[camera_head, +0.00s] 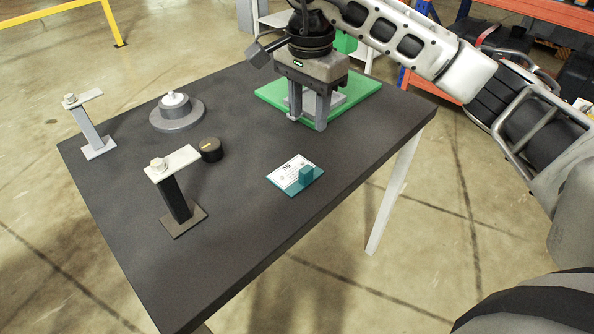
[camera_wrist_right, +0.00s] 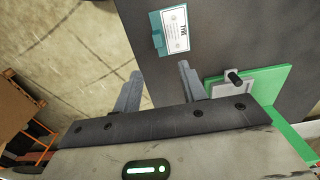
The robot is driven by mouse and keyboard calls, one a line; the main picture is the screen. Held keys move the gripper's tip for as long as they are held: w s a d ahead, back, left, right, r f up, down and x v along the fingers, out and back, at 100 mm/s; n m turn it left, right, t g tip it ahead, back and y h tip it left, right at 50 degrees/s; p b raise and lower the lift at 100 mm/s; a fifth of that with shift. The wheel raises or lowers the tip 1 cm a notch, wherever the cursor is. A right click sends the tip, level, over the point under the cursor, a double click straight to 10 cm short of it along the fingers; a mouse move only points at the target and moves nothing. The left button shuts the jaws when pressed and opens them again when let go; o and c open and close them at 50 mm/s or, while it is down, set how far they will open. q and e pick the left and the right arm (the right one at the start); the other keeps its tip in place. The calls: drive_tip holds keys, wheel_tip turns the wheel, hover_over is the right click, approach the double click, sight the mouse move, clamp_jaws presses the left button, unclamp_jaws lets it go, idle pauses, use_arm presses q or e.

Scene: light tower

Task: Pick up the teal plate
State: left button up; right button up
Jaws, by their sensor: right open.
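The teal plate (camera_head: 295,175) lies flat on the dark table, right of its middle and near the right edge. It has a white printed label and a small teal block at one corner. In the right wrist view the teal plate (camera_wrist_right: 170,31) is at the top, beyond the fingertips and apart from them. My right gripper (camera_head: 308,124) points down at the far end of the table, over or in front of the green board, farther back than the plate. Its fingers (camera_wrist_right: 160,75) are apart with nothing between them. My left gripper is not in view.
A green board (camera_head: 362,84) with a grey piece lies behind my right gripper. A round grey base (camera_head: 178,124), a black knob (camera_head: 210,149) and two bracket stands (camera_head: 185,210) (camera_head: 98,146) occupy the table's left part. The table surface (camera_head: 250,240) around the plate is clear.

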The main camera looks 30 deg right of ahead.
hover_over(306, 169)
drive_tip(key=f, duration=0.4)
drive_tip(key=f+p, duration=0.1)
drive_tip(key=f, duration=0.3)
drive_tip(key=shift+w+d, duration=0.15)
drive_tip(key=shift+w, duration=0.05)
drive_tip(key=shift+f, duration=0.35)
drive_tip(key=f, duration=0.2)
drive_tip(key=f+p, duration=0.1)
drive_tip(key=f, duration=0.1)
drive_tip(key=shift+s+f, duration=0.2)
drive_tip(key=shift+f, duration=0.2)
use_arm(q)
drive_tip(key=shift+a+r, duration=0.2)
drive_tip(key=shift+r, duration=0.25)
use_arm(e)
drive_tip(key=shift+f, duration=0.3)
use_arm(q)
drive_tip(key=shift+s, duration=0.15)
use_arm(e)
clamp_jaws()
